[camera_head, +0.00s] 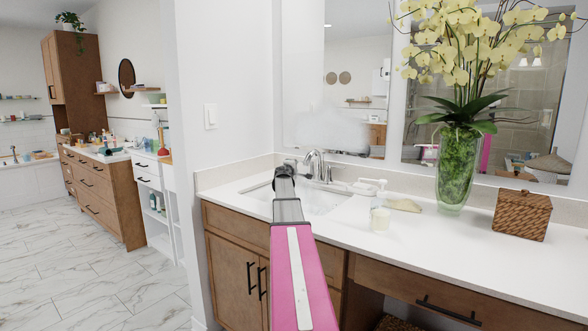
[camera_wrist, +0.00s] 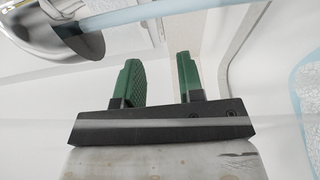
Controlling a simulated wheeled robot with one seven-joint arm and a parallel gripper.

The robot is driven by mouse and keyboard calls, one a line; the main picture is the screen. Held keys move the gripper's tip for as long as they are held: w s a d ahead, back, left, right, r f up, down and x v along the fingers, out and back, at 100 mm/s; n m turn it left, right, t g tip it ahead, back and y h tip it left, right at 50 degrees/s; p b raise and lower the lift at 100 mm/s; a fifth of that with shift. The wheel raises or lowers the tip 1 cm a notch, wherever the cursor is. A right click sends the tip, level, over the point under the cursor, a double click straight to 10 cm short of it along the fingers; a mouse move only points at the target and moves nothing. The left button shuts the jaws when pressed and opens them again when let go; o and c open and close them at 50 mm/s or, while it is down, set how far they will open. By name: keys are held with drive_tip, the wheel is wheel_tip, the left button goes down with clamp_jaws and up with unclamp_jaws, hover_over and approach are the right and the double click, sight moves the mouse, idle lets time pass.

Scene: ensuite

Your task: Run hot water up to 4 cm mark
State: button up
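The white sink basin (camera_head: 322,203) is set in the white counter, partly hidden behind my arm. A chrome faucet (camera_head: 316,163) stands at its back edge, with a handle (camera_head: 331,173) to the right of the spout. My gripper (camera_head: 285,168) is at the left of the faucet over the basin's back left side; its fingers are hard to make out there. In the wrist view its two green fingers (camera_wrist: 160,65) stand apart with nothing seen between them. A chrome part (camera_wrist: 60,38) shows close by at upper left. No water level or 4 cm mark is discernible.
A woven box (camera_head: 521,215) is farther right. A whitish haze (camera_head: 332,130) shows before the mirror. The front counter is clear.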

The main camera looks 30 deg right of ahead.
drive_tip(key=shift+w+d+r+m, duration=0.1)
drive_tip(key=shift+r+m, duration=0.05)
drive_tip(key=shift+m, duration=0.15)
clamp_jaws()
wheel_tip(320, 180, up, 6)
drive_tip(key=w+d+m+g, duration=0.25)
drive_tip(key=m+g, duration=0.55)
drive_tip(key=m, duration=1.3)
drive_tip(key=a+r+m+g+y, duration=0.45)
drive_tip(key=a+m+y, duration=0.2)
drive_tip(key=m, duration=0.75)
drive_tip(key=w+d+f, duration=0.3)
drive_tip(key=d+f, duration=0.5)
drive_tip(key=d, duration=0.1)
drive_tip(key=shift+d+f+t, duration=0.2)
drive_tip(key=shift+f+t, duration=0.15)
drive_tip(key=shift+f, duration=0.05)
